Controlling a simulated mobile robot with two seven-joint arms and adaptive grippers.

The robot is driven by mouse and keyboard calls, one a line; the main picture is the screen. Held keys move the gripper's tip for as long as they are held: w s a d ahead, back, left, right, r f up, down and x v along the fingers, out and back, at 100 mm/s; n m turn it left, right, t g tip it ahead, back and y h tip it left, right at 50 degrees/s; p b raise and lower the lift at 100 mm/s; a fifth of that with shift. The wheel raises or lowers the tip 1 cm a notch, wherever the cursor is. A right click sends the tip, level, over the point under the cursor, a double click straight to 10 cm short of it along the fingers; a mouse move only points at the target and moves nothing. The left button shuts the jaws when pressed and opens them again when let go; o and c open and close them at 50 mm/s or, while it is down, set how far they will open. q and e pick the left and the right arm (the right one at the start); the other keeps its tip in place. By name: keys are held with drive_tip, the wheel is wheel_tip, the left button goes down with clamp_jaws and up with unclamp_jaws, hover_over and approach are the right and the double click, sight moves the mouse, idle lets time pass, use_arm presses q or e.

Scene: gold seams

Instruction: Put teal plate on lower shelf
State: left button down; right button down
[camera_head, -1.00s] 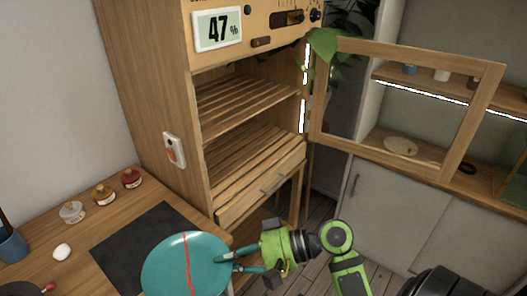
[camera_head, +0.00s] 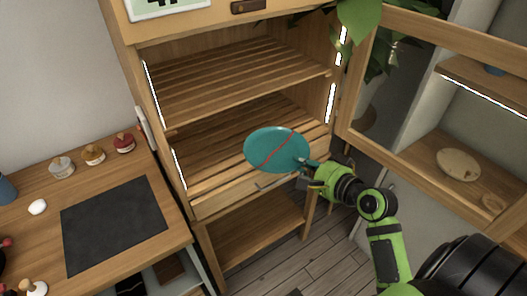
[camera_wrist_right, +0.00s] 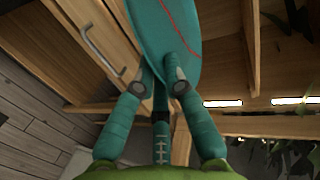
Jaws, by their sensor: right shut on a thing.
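The teal plate (camera_head: 272,150), with a red seam across it, is held by its right edge in front of the cabinet opening. My right gripper (camera_head: 309,165) is shut on that edge. In the right wrist view the teal plate (camera_wrist_right: 165,40) sits between the fingers (camera_wrist_right: 160,78). The plate overlaps the front of the slatted lower shelf (camera_head: 215,150) in the head view; I cannot tell whether it touches the slats. The slatted upper shelf (camera_head: 230,80) is empty. My left gripper is not in view.
The glazed cabinet door (camera_head: 430,110) stands open at the right, close to my right arm. A drawer with a metal handle (camera_head: 280,180) is under the lower shelf. The desk at left holds a dark mat (camera_head: 113,222) and several small jars (camera_head: 94,154). Leaves (camera_head: 358,22) hang at the top.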

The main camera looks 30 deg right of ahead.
drive_tip(key=shift+w+d+m+h, duration=0.4)
drive_tip(key=shift+w+d+h, duration=0.1)
drive_tip(key=shift+w+d, duration=0.15)
drive_tip(key=w+f, duration=1)
drive_tip(key=shift+w+f, duration=0.25)
drive_tip(key=shift+w, duration=0.05)
drive_tip(key=shift+f+b, duration=0.2)
drive_tip(key=shift+b, duration=0.15)
drive_tip(key=c, duration=1.3)
unclamp_jaws()
